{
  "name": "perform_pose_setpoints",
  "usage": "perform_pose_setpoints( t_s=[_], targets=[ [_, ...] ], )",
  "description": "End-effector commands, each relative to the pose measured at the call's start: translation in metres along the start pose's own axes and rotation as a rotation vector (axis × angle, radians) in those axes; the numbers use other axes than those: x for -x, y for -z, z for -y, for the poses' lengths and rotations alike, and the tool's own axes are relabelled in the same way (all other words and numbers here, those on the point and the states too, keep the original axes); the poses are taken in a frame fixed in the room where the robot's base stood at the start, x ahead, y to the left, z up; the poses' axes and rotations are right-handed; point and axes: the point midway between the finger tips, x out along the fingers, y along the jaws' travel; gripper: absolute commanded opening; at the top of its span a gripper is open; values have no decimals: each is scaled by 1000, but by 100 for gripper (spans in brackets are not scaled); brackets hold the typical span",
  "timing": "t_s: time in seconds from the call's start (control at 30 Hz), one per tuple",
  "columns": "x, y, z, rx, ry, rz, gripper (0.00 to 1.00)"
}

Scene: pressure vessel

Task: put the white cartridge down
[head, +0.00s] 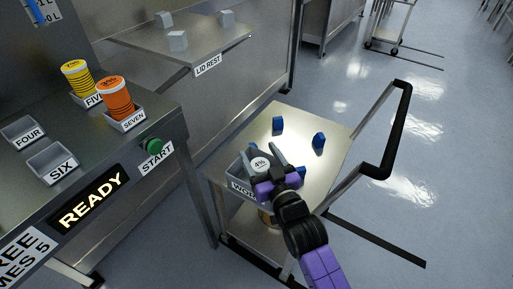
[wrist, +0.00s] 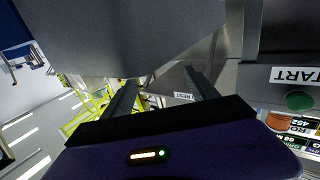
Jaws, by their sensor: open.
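The white cartridge (head: 260,162), with a round white top marked "4%", is at the grey bin (head: 238,187) on the cart in the head view. Its lower part is hidden by the bin wall and my gripper. My gripper (head: 262,158) is open, with one finger on each side of the cartridge top. I cannot tell whether the fingers touch it. In the wrist view my two open fingers (wrist: 160,92) reach up below a large grey surface that I cannot identify.
Blue blocks (head: 319,140) stand on the cart top (head: 296,130), beside a black handle (head: 400,130). The steel bench at left holds an orange cartridge (head: 117,100), a yellow cartridge (head: 77,80), empty bins (head: 52,168) and a green START button (head: 153,146). A lid rest shelf (head: 150,45) is behind.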

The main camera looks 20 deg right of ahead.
Motion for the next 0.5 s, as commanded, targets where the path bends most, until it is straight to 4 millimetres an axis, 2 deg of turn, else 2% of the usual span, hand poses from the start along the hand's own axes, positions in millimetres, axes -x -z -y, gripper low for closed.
perform_pose_setpoints(
  t_s=[0.03, 0.2, 0.4, 0.5],
  targets=[
    [12, 0, 0, 0, 0, 2, 68],
    [47, 0, 0, 0, 0, 2, 68],
    [79, 0, 0, 1, 0, 0, 68],
    [88, 0, 0, 1, 0, 0, 68]
  ],
)
